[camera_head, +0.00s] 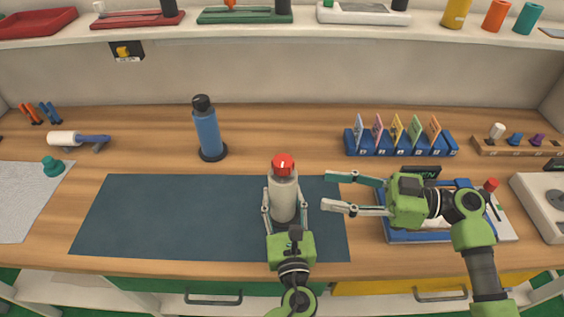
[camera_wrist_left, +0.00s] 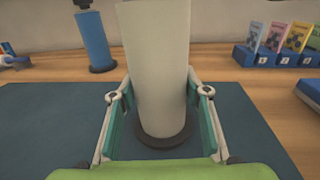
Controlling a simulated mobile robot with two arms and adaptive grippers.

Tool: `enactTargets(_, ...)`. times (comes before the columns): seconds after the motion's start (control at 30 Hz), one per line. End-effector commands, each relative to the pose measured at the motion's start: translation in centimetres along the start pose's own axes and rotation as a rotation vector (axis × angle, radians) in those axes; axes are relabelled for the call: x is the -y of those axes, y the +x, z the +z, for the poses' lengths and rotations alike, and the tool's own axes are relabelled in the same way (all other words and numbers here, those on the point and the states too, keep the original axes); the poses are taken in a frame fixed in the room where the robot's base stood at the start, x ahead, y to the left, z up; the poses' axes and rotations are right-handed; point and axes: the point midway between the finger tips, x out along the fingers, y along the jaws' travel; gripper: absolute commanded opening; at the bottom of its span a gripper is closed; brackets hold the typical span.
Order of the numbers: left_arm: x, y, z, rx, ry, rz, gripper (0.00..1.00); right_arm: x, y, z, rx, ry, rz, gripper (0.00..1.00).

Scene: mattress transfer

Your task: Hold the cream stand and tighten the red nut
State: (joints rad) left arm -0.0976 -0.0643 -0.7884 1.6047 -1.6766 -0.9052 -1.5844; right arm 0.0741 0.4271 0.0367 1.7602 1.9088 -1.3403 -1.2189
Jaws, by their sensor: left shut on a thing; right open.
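The cream stand (camera_head: 283,199) stands upright on the dark blue mat (camera_head: 160,215), with the red nut (camera_head: 283,165) on its top. My left gripper (camera_head: 285,207) is shut on the stand, one finger on each side. In the left wrist view the stand (camera_wrist_left: 158,70) rises between the two fingers (camera_wrist_left: 160,128), and its dark base shows on the mat; the red nut is out of that view. My right gripper (camera_head: 326,191) is open and empty, to the right of the stand, its fingers pointing left toward it. Whether the nut is tight cannot be told.
A blue card rack (camera_head: 400,145) is at the back right. A blue-edged tray (camera_head: 405,236) lies under my right arm. A shelf (camera_head: 300,35) runs along the back. The left part of the mat is clear.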

Motion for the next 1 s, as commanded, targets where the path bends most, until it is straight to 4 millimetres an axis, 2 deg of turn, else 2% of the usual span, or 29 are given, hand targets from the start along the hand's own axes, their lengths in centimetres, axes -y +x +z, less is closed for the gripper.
enactTargets(0.03, 0.1, 0.1, 0.4, 0.007, -0.002, 0.000, 0.00, -0.9, 0.1, -1.1, -0.019, -0.033, 0.028, 0.45)
enactTargets(0.17, 0.1, 0.1, 0.4, 0.007, -0.002, 0.000, 0.00, -2.1, 0.5, -2.3, -0.039, -0.073, 0.066, 0.45)
enactTargets(0.27, 0.1, 0.1, 0.4, 0.007, -0.002, 0.000, 0.00, -2.3, 1.6, -2.5, -0.042, -0.076, 0.068, 0.45)
enactTargets(0.7, 0.1, 0.1, 0.4, 0.007, -0.002, 0.000, 0.00, -2.8, 9.8, -2.7, -0.040, -0.074, 0.068, 0.45)
enactTargets(0.8, 0.1, 0.1, 0.4, 0.007, -0.002, 0.000, 0.00, -2.9, 11.0, -2.7, -0.039, -0.072, 0.067, 0.45)
enactTargets(1.0, 0.1, 0.1, 0.4, 0.007, -0.002, 0.000, 0.00, -2.9, 12.0, -2.8, -0.039, -0.072, 0.068, 0.45)
